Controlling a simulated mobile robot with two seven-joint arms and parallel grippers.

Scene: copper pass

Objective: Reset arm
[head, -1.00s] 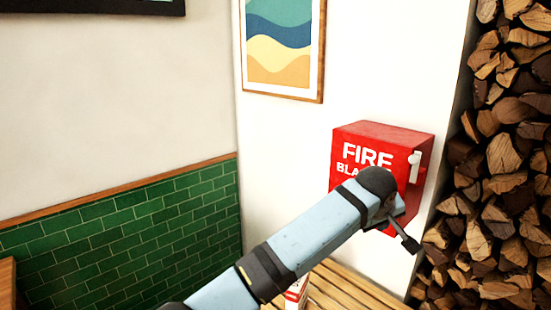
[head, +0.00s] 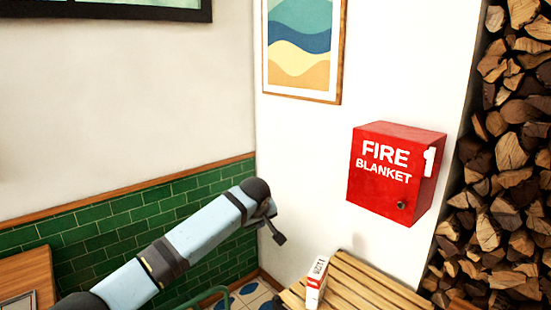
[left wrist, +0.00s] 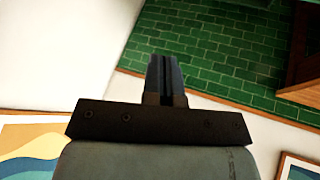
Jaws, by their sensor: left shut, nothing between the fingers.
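My left arm comes in from the lower left of the head view, and its gripper (head: 279,238) is at the end, in front of the white wall and green tiles. In the left wrist view the gripper (left wrist: 165,75) has its two fingers together with nothing between them. The red fire blanket box (head: 382,190) hangs on the white wall to the right, apart from the gripper. My right gripper is in neither view.
A slatted wooden bench (head: 345,285) stands below the box, with a small white and red carton (head: 316,284) on it. Stacked firewood (head: 510,150) fills the right side. A wooden table (head: 25,275) is at the lower left. A framed picture (head: 300,50) hangs on the wall.

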